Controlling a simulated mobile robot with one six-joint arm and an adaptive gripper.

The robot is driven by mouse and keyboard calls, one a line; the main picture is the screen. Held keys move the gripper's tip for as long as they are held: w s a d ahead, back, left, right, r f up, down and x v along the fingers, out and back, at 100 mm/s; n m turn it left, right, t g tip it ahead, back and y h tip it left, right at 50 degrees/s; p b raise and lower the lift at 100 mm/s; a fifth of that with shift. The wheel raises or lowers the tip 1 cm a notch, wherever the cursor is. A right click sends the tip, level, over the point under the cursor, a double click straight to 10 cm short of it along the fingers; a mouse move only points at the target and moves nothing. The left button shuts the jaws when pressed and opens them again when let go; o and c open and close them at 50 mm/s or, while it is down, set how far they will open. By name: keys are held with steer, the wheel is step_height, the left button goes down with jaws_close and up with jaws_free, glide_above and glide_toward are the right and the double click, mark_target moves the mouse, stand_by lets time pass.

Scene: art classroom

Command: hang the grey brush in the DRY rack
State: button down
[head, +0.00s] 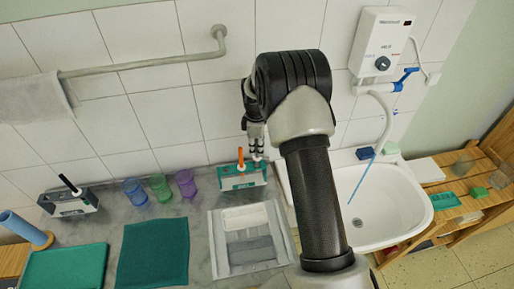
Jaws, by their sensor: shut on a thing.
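My gripper (257,151) points down from the end of my arm, just above the right end of a green-fronted rack (238,182) on the counter by the wall. It is shut on a small pale thing, likely the grey brush (257,158), mostly hidden by the fingers. I cannot tell whether the brush touches the rack. An orange-handled brush (240,155) stands upright in this rack, left of my gripper. A grey rack (70,203) at the far left holds a black-handled brush (69,184). The lettering on both racks is too small to read.
Blue (135,192), green (160,187) and purple (185,183) cups stand between the racks. A pale tray (218,262) lies in front of the green-fronted rack. A white sink (395,205) is to the right. A towel rail (140,67) runs along the wall above.

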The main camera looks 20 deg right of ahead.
mark_target(257, 157)
steer(key=shift+f, duration=0.1)
steer(key=shift+f+b, duration=1.2)
steer(key=shift+f, duration=0.8)
steer(key=c, duration=1.6)
jaws_free()
steer(key=shift+o, duration=0.4)
steer(key=o, duration=0.5)
steer(key=shift+c, duration=0.2)
steer(key=shift+r+p, duration=2.5)
steer(key=shift+r, duration=1.55)
